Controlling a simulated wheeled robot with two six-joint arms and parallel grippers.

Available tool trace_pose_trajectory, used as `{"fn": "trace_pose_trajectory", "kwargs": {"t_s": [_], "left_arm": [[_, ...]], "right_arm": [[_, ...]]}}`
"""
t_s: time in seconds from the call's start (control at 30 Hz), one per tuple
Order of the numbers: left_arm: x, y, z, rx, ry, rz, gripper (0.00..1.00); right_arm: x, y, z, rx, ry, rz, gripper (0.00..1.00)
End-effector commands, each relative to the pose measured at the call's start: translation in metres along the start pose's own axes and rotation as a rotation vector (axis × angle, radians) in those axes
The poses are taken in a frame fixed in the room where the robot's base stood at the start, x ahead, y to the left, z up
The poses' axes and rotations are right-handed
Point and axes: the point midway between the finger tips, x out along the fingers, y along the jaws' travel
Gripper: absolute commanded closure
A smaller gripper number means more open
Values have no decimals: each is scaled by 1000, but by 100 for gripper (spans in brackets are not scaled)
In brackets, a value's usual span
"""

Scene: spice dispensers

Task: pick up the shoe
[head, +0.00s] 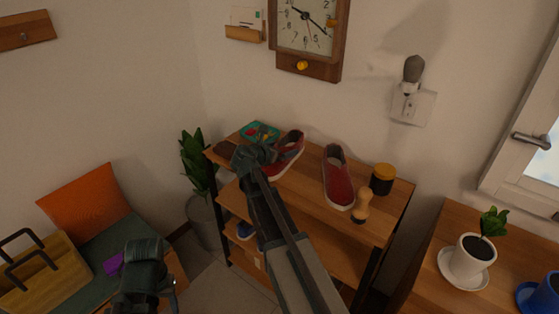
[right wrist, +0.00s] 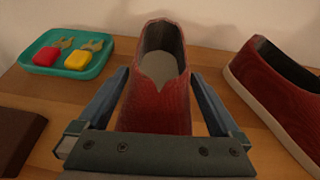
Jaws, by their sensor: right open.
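Two red shoes with pale soles stand on the top of a wooden shelf. The left shoe (head: 290,150) is beside my right gripper (head: 257,156), which partly covers it in the head view. In the right wrist view the left shoe (right wrist: 160,95) lies between the two open fingers, its opening facing up. I cannot tell whether the fingers touch it. The other shoe (head: 339,180) stands apart to the right, and its side also shows in the right wrist view (right wrist: 275,85). My left gripper (head: 142,258) is low at the left, away from the shoes; its jaws are unclear.
A dark brown object (head: 225,149) lies at the shelf's left end. A dark jar with a yellow lid (head: 382,179) and a wooden-handled item (head: 362,206) stand right of the other shoe. The wall is close behind.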

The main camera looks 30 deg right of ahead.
Motion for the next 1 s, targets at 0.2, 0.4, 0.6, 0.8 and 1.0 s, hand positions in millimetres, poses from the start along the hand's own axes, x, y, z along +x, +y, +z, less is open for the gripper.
{"fn": "trace_pose_trajectory", "kwargs": {"t_s": [0.2, 0.4, 0.6, 0.8, 1.0], "left_arm": [[0, 0, 0, 0, 0, 0, 50], [0, 0, 0, 0, 0, 0, 50], [-1, 0, 0, 0, 0, 0, 50], [-2, 0, 0, 0, 0, 0, 50], [-15, -2, 1, 0, 0, 0, 50]], "right_arm": [[-1, 0, 0, 0, 0, 0, 25], [-1, 0, 0, 0, 0, 0, 61], [-1, 0, 0, -1, 0, 0, 82], [-2, 0, 2, 0, 0, 0, 82], [-6, 0, 14, -1, 0, 0, 82]]}}
